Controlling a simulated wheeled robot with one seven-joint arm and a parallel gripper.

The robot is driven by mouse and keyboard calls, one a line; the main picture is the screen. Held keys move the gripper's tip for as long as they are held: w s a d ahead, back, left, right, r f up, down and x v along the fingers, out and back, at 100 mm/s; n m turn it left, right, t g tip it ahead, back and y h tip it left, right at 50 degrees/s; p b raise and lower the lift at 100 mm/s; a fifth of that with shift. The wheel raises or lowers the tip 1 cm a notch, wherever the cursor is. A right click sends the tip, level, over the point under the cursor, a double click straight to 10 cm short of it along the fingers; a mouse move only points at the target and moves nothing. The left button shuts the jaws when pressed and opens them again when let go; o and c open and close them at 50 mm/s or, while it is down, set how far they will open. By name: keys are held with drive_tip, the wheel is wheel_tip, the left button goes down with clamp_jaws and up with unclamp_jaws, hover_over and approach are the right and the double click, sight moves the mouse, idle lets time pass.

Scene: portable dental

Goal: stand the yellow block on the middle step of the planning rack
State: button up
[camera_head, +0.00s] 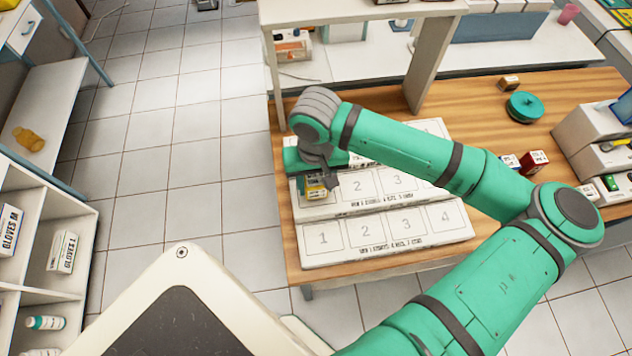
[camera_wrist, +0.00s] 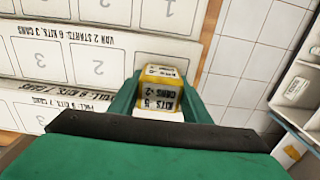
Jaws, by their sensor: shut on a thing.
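The yellow block (camera_head: 317,190) has a white printed label and is held in my gripper (camera_head: 320,178) at the left end of the planning rack (camera_head: 408,231). In the wrist view the block (camera_wrist: 159,92) sits upright between the two green fingers of my gripper (camera_wrist: 158,98), which is shut on it. The rack is white and stepped, with numbered squares on its steps. In the head view the block overlaps the left end of the middle step (camera_head: 362,184), where square 1 is covered. I cannot tell whether the block touches the step.
The rack stands on a wooden table (camera_head: 484,118). A white shelf post (camera_head: 436,65) rises behind the rack. Tiled floor is left of the table.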

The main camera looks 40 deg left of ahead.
sight(316, 179)
drive_tip(key=shift+f, duration=0.2)
drive_tip(key=o, duration=1.1)
drive_tip(key=shift+c, duration=0.2)
wheel_tip(316, 179, up, 12)
drive_tip(key=shift+r, duration=0.2)
